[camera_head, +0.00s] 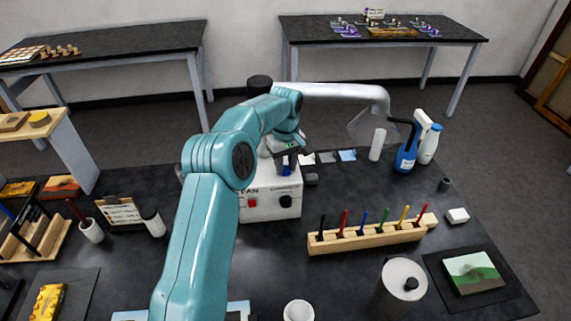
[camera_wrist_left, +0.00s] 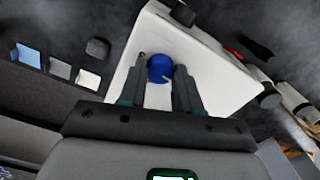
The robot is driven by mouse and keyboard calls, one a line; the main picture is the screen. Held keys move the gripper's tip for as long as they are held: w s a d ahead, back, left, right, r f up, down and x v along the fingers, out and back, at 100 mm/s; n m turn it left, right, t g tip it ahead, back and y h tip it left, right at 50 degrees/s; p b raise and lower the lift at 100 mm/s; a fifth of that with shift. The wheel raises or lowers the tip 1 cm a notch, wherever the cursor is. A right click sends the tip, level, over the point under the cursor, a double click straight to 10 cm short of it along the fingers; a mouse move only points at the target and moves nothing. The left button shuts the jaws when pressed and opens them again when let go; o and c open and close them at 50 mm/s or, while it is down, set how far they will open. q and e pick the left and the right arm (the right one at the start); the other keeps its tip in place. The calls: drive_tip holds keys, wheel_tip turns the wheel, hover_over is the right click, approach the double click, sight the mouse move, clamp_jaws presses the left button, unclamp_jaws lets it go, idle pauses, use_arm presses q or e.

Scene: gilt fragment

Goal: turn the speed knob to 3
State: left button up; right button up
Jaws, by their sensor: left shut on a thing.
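A white machine box (camera_head: 270,208) stands on the dark table, with a red switch (camera_head: 251,202) and a black knob (camera_head: 286,201) on its front. A blue knob (camera_head: 286,170) sits on its top face, partly hidden by my arm. In the wrist view the blue knob (camera_wrist_left: 159,68) shows between the fingertips, with a small pale pointer mark. My left gripper (camera_wrist_left: 161,75) is shut on this blue knob, one finger on each side. I cannot read a speed scale or the setting. My right gripper is not in view.
A silver duct with a clear hood (camera_head: 368,128) arches behind the box. A wooden rack (camera_head: 365,236) of coloured tools stands in front right. A blue spray bottle (camera_head: 406,150) and a metal canister (camera_head: 402,280) are to the right. A white cup (camera_head: 298,311) is at the front.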

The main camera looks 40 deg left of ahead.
use_arm(q)
drive_tip(key=m, duration=0.4)
drive_tip(key=shift+f, duration=0.1)
drive_tip(key=m, duration=0.3)
drive_tip(key=shift+m, duration=0.3)
drive_tip(key=m, duration=0.4)
drive_tip(key=shift+s, duration=0.1)
drive_tip(key=m, duration=0.4)
drive_tip(key=shift+f, duration=0.1)
drive_tip(key=m, duration=1.1)
drive_tip(key=shift+d+m, duration=0.1)
drive_tip(key=shift+m, duration=1.8)
drive_tip(key=shift+f, duration=0.1)
